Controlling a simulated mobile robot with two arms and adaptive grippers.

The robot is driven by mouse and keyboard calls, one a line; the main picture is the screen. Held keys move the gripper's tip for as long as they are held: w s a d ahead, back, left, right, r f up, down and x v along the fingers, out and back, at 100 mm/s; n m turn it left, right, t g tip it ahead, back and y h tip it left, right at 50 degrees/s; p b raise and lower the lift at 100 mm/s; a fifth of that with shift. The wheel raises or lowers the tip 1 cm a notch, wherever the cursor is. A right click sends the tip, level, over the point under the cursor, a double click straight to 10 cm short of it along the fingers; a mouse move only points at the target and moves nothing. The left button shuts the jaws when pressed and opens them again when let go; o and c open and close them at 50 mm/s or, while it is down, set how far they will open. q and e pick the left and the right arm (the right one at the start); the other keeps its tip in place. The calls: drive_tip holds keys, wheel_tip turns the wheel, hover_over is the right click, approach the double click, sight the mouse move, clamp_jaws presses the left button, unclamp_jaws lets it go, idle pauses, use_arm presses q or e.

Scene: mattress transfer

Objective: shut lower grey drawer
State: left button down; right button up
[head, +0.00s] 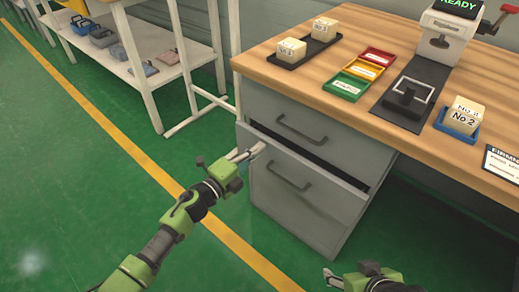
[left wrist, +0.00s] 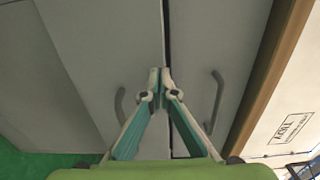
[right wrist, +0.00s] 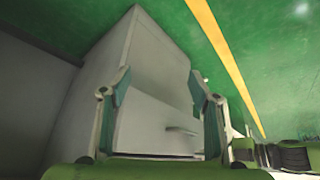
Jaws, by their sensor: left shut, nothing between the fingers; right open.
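The lower grey drawer (head: 305,200) of the cabinet under the wooden bench is pulled out a little, with a dark gap along its top edge. Its bar handle (head: 288,177) faces me. My left gripper (head: 257,151) is shut and empty, at the drawer's upper left corner. In the left wrist view its closed tips (left wrist: 161,74) lie over the seam between the two fronts, with the lower drawer (left wrist: 90,70) to the left; contact cannot be told. My right gripper (head: 338,279) is low in front of the cabinet. In the right wrist view its fingers (right wrist: 160,88) are open, with the cabinet beyond.
The upper drawer (head: 300,119) looks flush. The bench top (head: 300,65) holds trays, label blocks and a press. A white shelf rack (head: 150,65) stands at the back left. Green floor with a yellow line (head: 125,140) is clear at left.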

sight(265, 141)
use_arm(q)
drive_tip(key=shift+w+d, duration=0.3)
drive_tip(key=shift+w, duration=0.1)
use_arm(e)
drive_tip(key=shift+w+a+r+t, duration=0.2)
drive_tip(key=shift+w+r+t, duration=0.1)
drive_tip(key=shift+w, duration=0.3)
use_arm(q)
drive_tip(key=shift+w+d, duration=0.1)
drive_tip(key=shift+w, duration=0.05)
drive_tip(key=b+x, duration=0.1)
drive_tip(key=x, duration=0.3)
drive_tip(key=shift+r, duration=0.2)
use_arm(e)
drive_tip(key=w+a+r+t+y, duration=0.1)
drive_tip(key=w+a+r+t, duration=0.1)
drive_tip(key=w, duration=0.3)
drive_tip(key=shift+w+r+t, duration=0.3)
drive_tip(key=shift+r+t, duration=0.2)
drive_tip(key=shift+r, duration=0.35)
use_arm(q)
drive_tip(key=shift+w+r, duration=0.1)
